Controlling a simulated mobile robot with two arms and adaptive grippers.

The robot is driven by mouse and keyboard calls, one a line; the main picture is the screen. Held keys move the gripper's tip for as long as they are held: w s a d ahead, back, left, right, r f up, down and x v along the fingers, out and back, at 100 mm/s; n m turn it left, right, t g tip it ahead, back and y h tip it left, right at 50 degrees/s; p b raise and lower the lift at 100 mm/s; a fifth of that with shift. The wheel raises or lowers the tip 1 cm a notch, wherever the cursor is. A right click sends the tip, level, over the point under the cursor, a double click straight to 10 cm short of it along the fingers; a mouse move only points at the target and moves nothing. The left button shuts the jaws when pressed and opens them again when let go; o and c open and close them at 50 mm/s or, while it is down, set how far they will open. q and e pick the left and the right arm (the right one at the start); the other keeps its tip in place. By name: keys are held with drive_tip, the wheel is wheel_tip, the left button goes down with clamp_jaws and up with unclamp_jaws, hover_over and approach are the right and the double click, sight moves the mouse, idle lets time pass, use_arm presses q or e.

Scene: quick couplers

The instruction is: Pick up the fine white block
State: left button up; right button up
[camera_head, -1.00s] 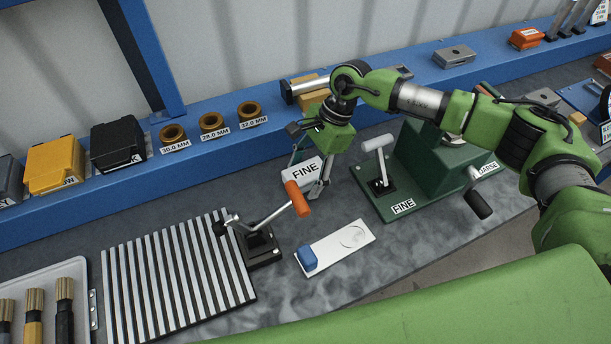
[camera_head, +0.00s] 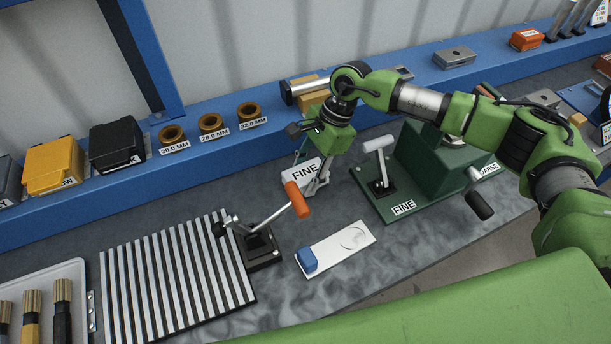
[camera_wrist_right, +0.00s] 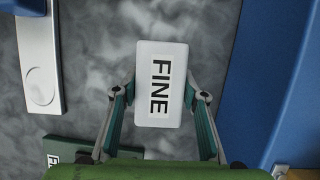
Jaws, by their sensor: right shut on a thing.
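The fine white block (camera_head: 300,174) carries a black FINE label and is at the bench, in front of the blue ledge. My right gripper (camera_head: 318,183) is at the block, with its arm coming in from the right. In the right wrist view the block (camera_wrist_right: 161,82) lies between the two fingertips of my right gripper (camera_wrist_right: 164,97), which close on its two long sides. The head view does not show clearly whether the block touches the bench. My left gripper is not in view.
A toggle clamp with an orange handle (camera_head: 297,199) stands close in front of the block. A white plate with a blue end (camera_head: 335,249) lies nearer. The green FINE fixture (camera_head: 403,208) is to the right. The blue ledge (camera_head: 225,144) runs behind.

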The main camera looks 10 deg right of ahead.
sight(305, 172)
drive_tip(key=shift+r, duration=0.1)
drive_tip(key=shift+r+p, duration=0.25)
drive_tip(key=shift+p, duration=0.45)
wheel_tip(305, 172, up, 9)
drive_tip(key=b, duration=0.3)
drive_tip(key=shift+f, duration=0.1)
drive_tip(key=shift+r, duration=0.5)
